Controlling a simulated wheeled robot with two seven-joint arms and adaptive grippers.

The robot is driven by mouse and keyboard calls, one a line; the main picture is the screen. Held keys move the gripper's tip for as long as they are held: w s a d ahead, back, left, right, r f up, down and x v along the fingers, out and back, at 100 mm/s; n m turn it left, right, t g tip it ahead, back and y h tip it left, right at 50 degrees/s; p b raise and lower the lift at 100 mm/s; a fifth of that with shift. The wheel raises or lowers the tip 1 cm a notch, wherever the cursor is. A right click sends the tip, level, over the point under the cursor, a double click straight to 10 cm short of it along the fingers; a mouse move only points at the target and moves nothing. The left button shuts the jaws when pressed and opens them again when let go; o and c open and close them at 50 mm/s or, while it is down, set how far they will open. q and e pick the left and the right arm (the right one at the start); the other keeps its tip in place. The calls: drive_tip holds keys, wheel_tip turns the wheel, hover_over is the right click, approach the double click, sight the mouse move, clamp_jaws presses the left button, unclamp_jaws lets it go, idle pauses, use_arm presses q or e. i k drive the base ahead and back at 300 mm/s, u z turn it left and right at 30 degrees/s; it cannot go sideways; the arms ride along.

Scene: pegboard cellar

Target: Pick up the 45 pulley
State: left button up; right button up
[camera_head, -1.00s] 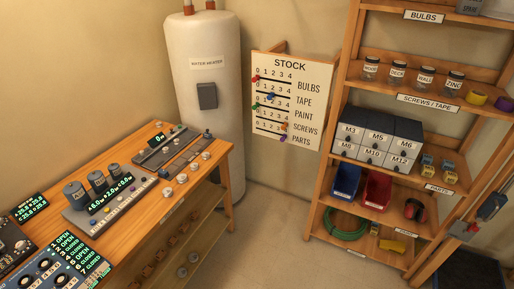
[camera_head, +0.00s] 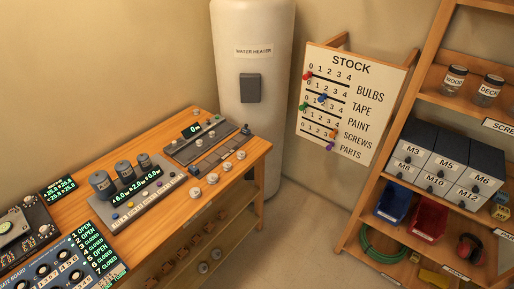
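I cannot pick out a pulley marked 45; no such number is readable. Several small silver round pieces (camera_head: 212,178) sit in a row along the front edge of the wooden workbench (camera_head: 160,215). Below the bench top, several orange-brown round pieces (camera_head: 195,241) line a rail, and a few grey round pieces (camera_head: 203,267) sit lower down. Their markings are too small to read. Neither of my grippers is in view.
The bench holds a grey console with cylinders (camera_head: 145,190), a slider panel (camera_head: 200,140) and a gate board (camera_head: 60,275). A water heater (camera_head: 252,120) and stock board (camera_head: 350,105) stand behind. A shelf unit (camera_head: 440,80) is at right. Floor (camera_head: 300,235) between is clear.

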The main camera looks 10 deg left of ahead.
sight(241, 155)
drive_tip(key=u, duration=0.25)
drive_tip(key=i, duration=0.65)
drive_tip(key=u, duration=0.5)
